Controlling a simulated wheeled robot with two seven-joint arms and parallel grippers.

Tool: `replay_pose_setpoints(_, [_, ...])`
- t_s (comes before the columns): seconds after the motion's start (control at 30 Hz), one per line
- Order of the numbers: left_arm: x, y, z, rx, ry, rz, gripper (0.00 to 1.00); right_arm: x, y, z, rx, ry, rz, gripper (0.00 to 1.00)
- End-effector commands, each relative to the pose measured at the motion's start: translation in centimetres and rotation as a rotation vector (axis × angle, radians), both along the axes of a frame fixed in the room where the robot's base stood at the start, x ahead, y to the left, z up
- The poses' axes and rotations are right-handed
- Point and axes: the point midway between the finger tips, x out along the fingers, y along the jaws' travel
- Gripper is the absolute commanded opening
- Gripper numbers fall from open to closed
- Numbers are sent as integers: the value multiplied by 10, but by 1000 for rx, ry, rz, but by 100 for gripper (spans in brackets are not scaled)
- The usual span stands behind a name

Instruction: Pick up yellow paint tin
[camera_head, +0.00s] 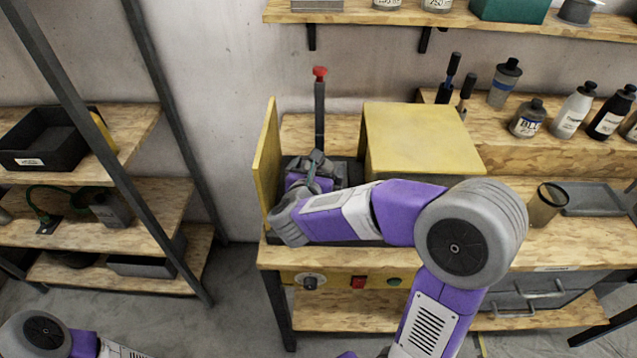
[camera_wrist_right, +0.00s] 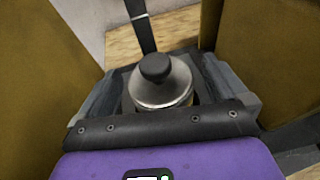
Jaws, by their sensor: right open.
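A tin (camera_wrist_right: 163,84) with a silver cone-shaped top and a black cap stands upright between the fingers of my right gripper (camera_wrist_right: 160,92) in the right wrist view. A small yellowish strip of its body shows low down on the right; the rest is hidden by my gripper. The fingers are open, one on each side of the tin, and I cannot tell whether they touch it. In the head view my right gripper (camera_head: 318,168) reaches in between two yellow panels, and the tin cannot be made out there. My left gripper is out of view.
A yellow side panel (camera_head: 267,160) and a yellow box (camera_head: 420,138) flank my right gripper closely. A dark lever with a red knob (camera_head: 320,73) stands just behind. Several bottles (camera_head: 572,110) stand on the raised ledge at right. A shelf rack (camera_head: 150,215) is at left.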

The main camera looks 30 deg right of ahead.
Motion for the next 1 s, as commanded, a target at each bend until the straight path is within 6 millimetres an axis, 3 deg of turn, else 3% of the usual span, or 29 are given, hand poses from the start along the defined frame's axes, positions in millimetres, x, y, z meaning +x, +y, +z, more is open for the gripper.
replay_pose_setpoints(0.2, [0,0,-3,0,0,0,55,18,-16,-8,1,0,-1,100])
replay_pose_setpoints(0.47, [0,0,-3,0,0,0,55,19,-16,-9,1,1,1,98])
replay_pose_setpoints(0.87, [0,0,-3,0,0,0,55,19,-16,-9,2,1,1,37])
replay_pose_setpoints(1.0, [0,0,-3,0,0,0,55,19,-16,-8,0,-2,1,34])
